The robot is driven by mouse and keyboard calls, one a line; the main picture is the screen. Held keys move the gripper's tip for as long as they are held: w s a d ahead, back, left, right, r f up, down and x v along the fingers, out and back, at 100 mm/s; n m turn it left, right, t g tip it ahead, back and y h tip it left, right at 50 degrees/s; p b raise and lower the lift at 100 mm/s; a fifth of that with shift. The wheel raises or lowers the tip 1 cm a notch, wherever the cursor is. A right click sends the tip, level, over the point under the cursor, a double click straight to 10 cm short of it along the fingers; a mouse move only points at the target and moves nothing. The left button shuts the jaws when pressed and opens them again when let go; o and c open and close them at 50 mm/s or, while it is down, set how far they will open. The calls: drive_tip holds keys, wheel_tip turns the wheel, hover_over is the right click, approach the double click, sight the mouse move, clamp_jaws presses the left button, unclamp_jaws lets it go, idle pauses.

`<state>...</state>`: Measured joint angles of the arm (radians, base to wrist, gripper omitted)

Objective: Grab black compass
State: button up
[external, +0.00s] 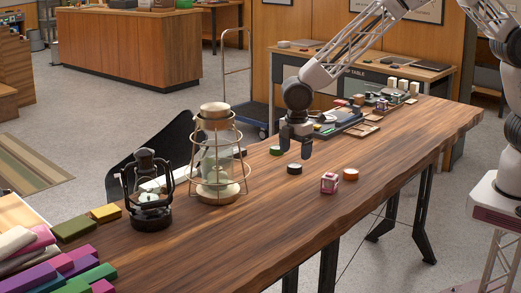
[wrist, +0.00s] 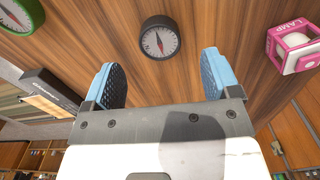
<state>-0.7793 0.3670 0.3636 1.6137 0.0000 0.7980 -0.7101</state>
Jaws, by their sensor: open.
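The black compass (external: 294,169) lies flat on the wooden table, a small dark disc just below my gripper (external: 295,152) in the external view. In the wrist view the compass (wrist: 160,38) shows its grey dial and red needle face up. It appears beyond the blue-padded fingers of my gripper (wrist: 157,72), roughly centred between them. My gripper is open and empty, pointing down above the table, apart from the compass.
A green compass (external: 275,150) lies behind the black one. The table front is bare.

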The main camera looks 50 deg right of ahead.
sight(295, 165)
drive_tip(key=shift+f, duration=2.55)
drive_tip(key=c, duration=1)
drive_tip(key=shift+r, duration=0.15)
drive_tip(key=shift+a+r, duration=0.1)
drive_tip(key=shift+r, duration=0.45)
wheel_tip(295, 165, up, 2)
drive_tip(key=shift+r, duration=0.1)
drive_tip(key=s+d, duration=0.3)
drive_tip(key=s, duration=0.1)
drive_tip(key=s+d+r, duration=0.1)
drive_tip(key=s+d, duration=0.2)
drive_tip(key=d, duration=0.1)
drive_tip(key=s+d, duration=0.4)
drive_tip(key=shift+s+d+r, duration=0.1)
drive_tip(key=shift+s+r, duration=0.1)
drive_tip(key=shift+s, duration=0.1)
